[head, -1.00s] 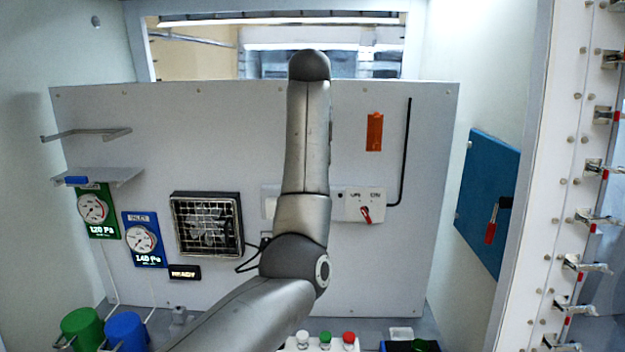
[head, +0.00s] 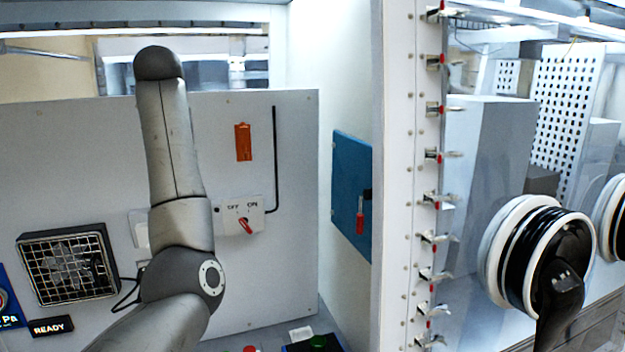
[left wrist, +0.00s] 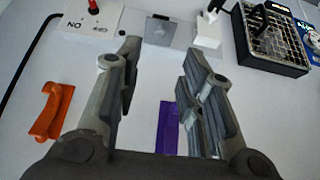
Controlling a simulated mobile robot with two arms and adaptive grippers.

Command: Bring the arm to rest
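My left arm (head: 175,150) rises in front of the grey back panel (head: 290,180) in the head view. It is bent at the elbow, with its rounded upper joint near the panel's top edge. Its gripper is hidden in that view. In the left wrist view my left gripper (left wrist: 160,58) is open, its two fingers apart with nothing between them. The panel lies behind the fingers, and it appears upside down there. My right gripper is in neither view.
The panel carries a fan (head: 70,265), an OFF/ON switch (head: 245,225) and an orange handle (head: 243,142). A purple strip (left wrist: 168,128) shows between the fingers. A blue door (head: 350,195) and a clamp-lined frame (head: 425,180) stand right, with a glove port (head: 520,250) beyond.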

